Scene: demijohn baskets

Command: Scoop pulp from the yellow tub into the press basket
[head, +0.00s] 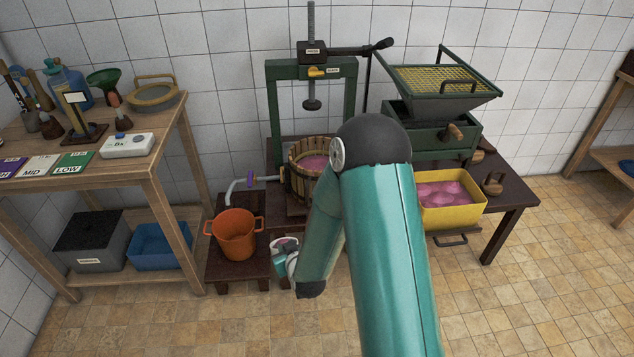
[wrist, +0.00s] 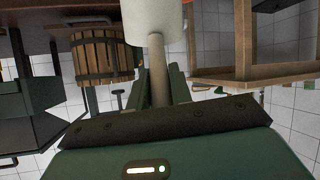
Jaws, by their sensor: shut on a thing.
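The yellow tub (head: 452,203) holds pink pulp (head: 447,192) and stands on the dark bench, right of my arm. The slatted wooden press basket (head: 305,178) stands under the press screw with pink pulp inside; my arm covers its right side. It also shows in the upside-down wrist view (wrist: 103,55). My gripper (head: 291,264) is low in front of the bench, below the basket and beside the orange pot. It is shut on a pale scoop (wrist: 152,16), whose handle (wrist: 157,70) runs into the jaws. Pink shows at the scoop in the head view; how full it is, I cannot tell.
An orange pot (head: 235,236) stands on a low dark stool, left of my gripper. The green press frame (head: 311,68) rises over the basket, and a green crusher (head: 440,95) stands behind the tub. A wooden shelf (head: 168,163) is at left. The tiled floor in front is clear.

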